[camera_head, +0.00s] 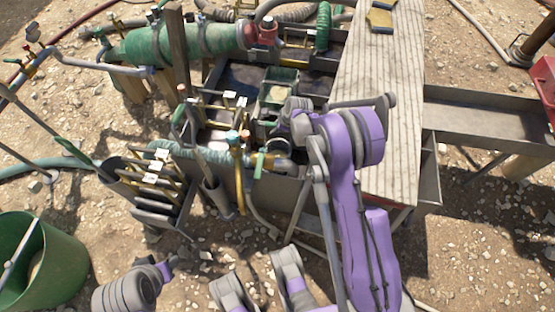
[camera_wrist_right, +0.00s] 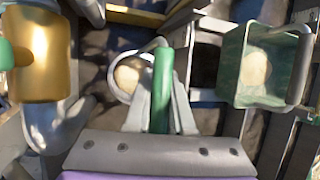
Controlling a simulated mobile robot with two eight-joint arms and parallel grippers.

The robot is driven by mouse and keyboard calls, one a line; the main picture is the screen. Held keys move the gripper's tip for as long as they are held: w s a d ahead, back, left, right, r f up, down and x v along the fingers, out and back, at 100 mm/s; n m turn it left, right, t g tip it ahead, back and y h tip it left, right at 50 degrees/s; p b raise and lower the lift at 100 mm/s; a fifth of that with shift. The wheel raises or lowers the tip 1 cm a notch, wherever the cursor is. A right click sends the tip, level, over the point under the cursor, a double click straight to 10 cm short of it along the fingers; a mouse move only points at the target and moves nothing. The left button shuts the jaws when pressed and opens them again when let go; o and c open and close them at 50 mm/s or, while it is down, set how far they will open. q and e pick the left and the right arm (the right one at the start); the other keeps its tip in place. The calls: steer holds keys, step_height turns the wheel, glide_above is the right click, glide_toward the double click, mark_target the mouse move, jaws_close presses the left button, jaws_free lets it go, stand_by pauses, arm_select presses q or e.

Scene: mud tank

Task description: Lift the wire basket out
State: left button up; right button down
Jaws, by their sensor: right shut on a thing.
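My right gripper (camera_wrist_right: 160,105) is shut on an upright green handle (camera_wrist_right: 163,80) in the right wrist view. A thin grey bar curves from the top of this handle. A round pale shape with a grey rim (camera_wrist_right: 128,76) shows beside and behind it. The wire basket's mesh is not clear, so I cannot tell how much of it hangs below the handle. In the head view my right gripper (camera_head: 283,122) reaches down into the tank (camera_head: 235,187), and my purple arm hides part of the tank.
A green square box (camera_wrist_right: 232,80) with a grey bar stands close to the right of my gripper; it also shows in the head view (camera_head: 278,94). A brass fitting (camera_wrist_right: 40,55) is close on the left. A plank walkway (camera_head: 385,90) borders the tank. Hoses and valves crowd its left.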

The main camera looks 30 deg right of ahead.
steer(key=shift+r, duration=0.1)
stand_by(0.8)
arm_select(q)
steer(key=r+p, duration=0.2)
steer(key=r, duration=0.1)
steer(key=r+p, duration=0.1)
steer(key=shift+s+r+p, duration=0.25)
steer(key=shift+r+p, duration=0.05)
steer(key=shift+p, duration=0.1)
arm_select(e)
step_height(320, 180, up, 18)
